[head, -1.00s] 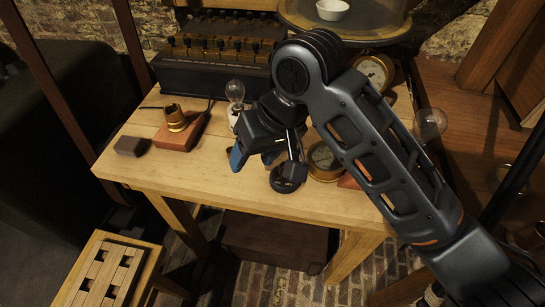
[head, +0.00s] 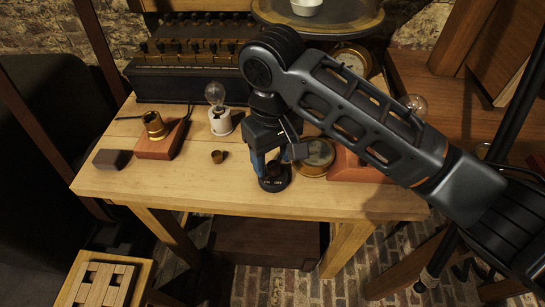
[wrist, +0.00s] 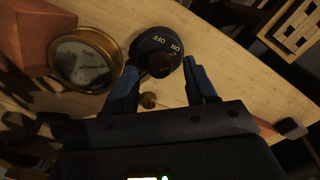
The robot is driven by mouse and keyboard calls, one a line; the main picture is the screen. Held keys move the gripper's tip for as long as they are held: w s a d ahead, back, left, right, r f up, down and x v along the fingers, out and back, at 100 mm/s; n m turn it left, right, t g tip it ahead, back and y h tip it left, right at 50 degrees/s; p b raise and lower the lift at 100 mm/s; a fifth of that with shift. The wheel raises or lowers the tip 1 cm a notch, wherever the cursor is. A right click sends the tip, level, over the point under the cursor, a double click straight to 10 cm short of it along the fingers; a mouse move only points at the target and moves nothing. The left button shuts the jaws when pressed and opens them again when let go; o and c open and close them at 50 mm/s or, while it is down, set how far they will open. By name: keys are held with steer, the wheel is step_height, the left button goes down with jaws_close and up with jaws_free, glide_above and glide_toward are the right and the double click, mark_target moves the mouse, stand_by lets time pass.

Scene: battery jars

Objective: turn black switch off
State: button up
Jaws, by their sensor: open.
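The black switch (head: 275,184) is a round black base near the front edge of the wooden table. In the wrist view the switch (wrist: 150,42) shows white ON and OFF lettering and a dark knob (wrist: 160,66) on the near side. Which setting the knob is at, I cannot tell. My gripper (head: 268,168) points down over the switch, its blue fingers partly hiding it. In the wrist view my gripper (wrist: 160,68) is open, one finger on either side of the knob; contact is not clear.
A brass gauge (head: 317,156) sits close right of the switch, beside a reddish wooden block (head: 355,168). A small brass piece (head: 218,157) lies to the left. A bulb on a white base (head: 220,121), a brass socket (head: 154,126) and a battery box (head: 190,85) stand farther back.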

steer(key=shift+f, duration=0.4)
steer(key=shift+c, duration=0.4)
jaws_close()
